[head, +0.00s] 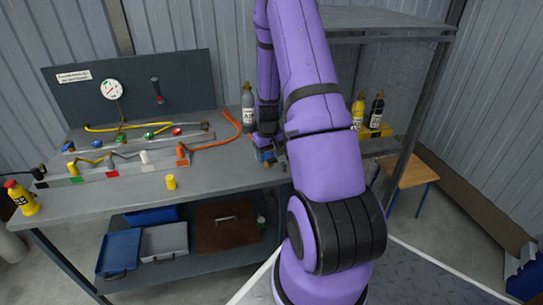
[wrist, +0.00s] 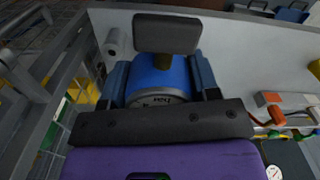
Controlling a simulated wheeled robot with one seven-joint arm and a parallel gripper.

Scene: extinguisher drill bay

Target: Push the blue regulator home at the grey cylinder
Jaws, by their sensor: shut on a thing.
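The blue regulator (wrist: 172,78) is between the two fingers of my gripper (wrist: 160,80) in the wrist view. It has a rounded blue body with a grey lettered rim and a brass-coloured neck. In the head view my gripper (head: 268,150) is low over the bench's right end, shut on the regulator, which shows only as a small blue patch (head: 263,156). A grey cylinder (head: 248,108) with a dark top and a label stands upright at the back of the bench, just left of my arm. Contact between regulator and cylinder is not visible.
The bench (head: 225,178) carries a manifold with coloured hoses (head: 120,160) and a yellow cap (head: 171,182). A yellow cylinder (head: 24,199) stands at the left end. A metal rack (head: 415,110) with more cylinders is close on the right. The bench front is mostly clear.

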